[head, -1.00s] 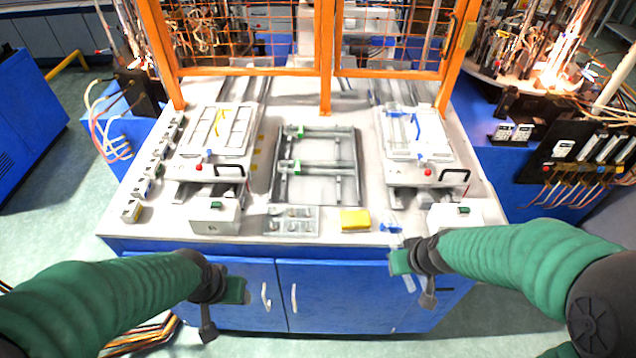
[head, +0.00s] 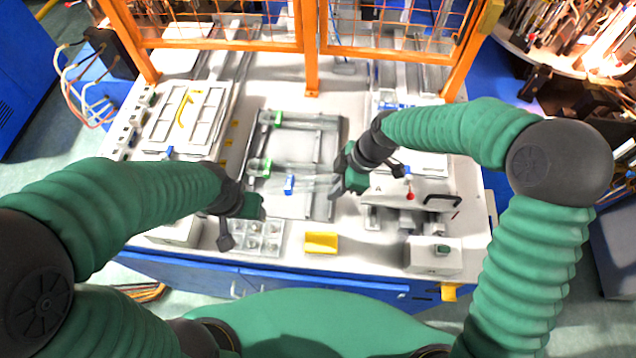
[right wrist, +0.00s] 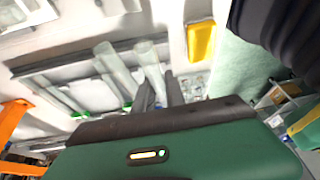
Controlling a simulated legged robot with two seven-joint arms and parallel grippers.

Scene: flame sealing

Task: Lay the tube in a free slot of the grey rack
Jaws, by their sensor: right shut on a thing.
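My right gripper (head: 341,182) is shut on a clear tube (head: 315,184) with a blue part (head: 289,184). The tube points left across the near part of the grey rack (head: 331,205); I cannot tell whether it touches it. Two clear tubes with green parts, one far (head: 277,119) and one middle (head: 264,165), lie across the rack. In the right wrist view the held tube (right wrist: 150,58) rises from between the dark fingers, beside a rack tube (right wrist: 114,66). My left gripper (head: 252,207) is at the rack's near left; its jaws are unclear.
A grid tray (head: 258,238) and a yellow block (head: 321,243) sit before the rack. A left fixture (head: 185,118) and a right fixture (head: 425,190) flank it. An orange mesh fence (head: 311,60) stands behind.

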